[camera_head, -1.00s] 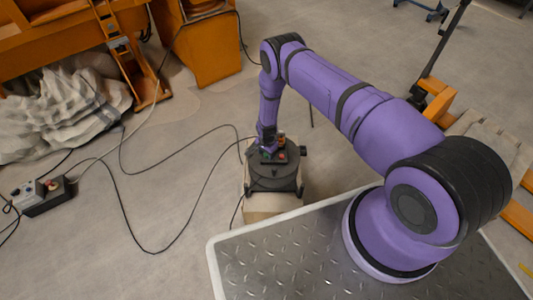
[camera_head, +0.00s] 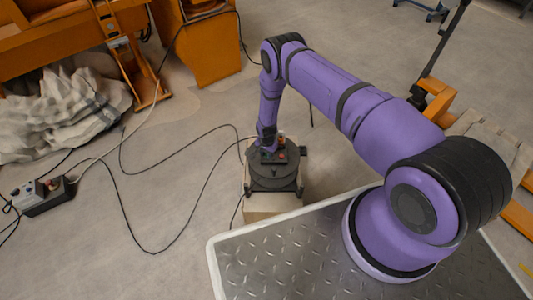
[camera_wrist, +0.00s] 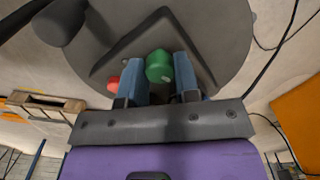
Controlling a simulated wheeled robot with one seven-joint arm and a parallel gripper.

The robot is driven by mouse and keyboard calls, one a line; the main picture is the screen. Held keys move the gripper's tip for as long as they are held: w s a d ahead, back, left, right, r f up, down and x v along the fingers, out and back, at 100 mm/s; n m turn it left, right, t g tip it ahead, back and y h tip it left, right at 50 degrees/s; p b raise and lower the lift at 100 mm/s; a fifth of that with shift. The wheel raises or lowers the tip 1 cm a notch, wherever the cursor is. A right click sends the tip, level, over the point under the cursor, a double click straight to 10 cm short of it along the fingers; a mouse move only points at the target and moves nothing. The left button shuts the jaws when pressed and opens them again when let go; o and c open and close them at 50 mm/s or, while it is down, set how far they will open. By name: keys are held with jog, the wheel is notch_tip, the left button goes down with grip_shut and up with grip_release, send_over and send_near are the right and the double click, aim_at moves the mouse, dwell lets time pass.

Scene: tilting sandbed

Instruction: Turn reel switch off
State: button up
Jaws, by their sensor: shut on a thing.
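The cable reel (camera_head: 272,178) is a dark grey round body on a pale block, in the middle of the head view. Its grey face also fills the top of the wrist view (camera_wrist: 215,25). A green switch (camera_wrist: 158,66) sticks out of a dark raised panel there. My gripper (camera_wrist: 160,74) has its blue fingers on either side of the green switch and is shut on it. A red button (camera_wrist: 113,84) is beside the left finger. In the head view my gripper (camera_head: 267,150) is at the top of the reel, and the fingertips are too small to make out.
Black cables (camera_head: 180,235) curl over the floor left of the reel. A small socket box (camera_head: 45,195) lies at far left. Orange machinery (camera_head: 200,45) and a grey cloth heap (camera_head: 60,115) stand behind. A metal tread plate (camera_head: 290,255) is in front.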

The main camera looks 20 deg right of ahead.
jog(key=n, duration=0.5)
jog(key=shift+n, duration=2.4)
jog(key=o, duration=0.9)
jog(key=shift+o, duration=0.2)
jog(key=shift+r, duration=0.1)
notch_tip(320, 180, up, 11)
jog(key=shift+f, duration=0.2)
